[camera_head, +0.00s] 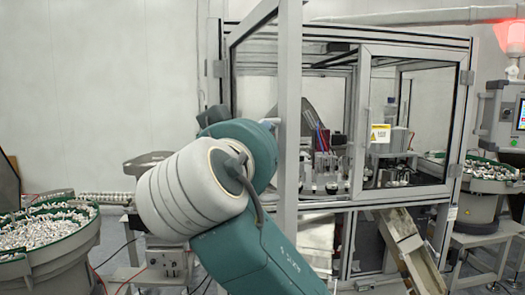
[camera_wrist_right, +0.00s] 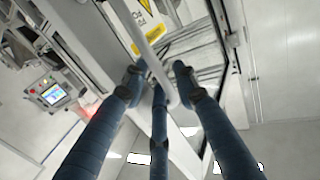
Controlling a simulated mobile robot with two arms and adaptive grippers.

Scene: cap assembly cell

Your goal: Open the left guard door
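The left guard door (camera_head: 290,110) is a glass panel in a grey metal frame. In the head view it stands swung out from the cell towards me, its near upright in front of the opening. The right wrist view shows a light grey bar handle (camera_wrist_right: 154,55) beside a yellow warning label (camera_wrist_right: 141,14). My right gripper (camera_wrist_right: 160,78) has its dark blue fingers closed in around this bar, tips against or very near it. In the head view my arm hides the gripper and handle. My left gripper is not in view.
The right guard door (camera_head: 412,120) is shut and carries a yellow label. A chute (camera_head: 408,250) slopes out below it. A bowl feeder of small parts (camera_head: 45,235) stands at the left, another (camera_head: 485,172) at the right, near a control panel (camera_head: 505,115).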

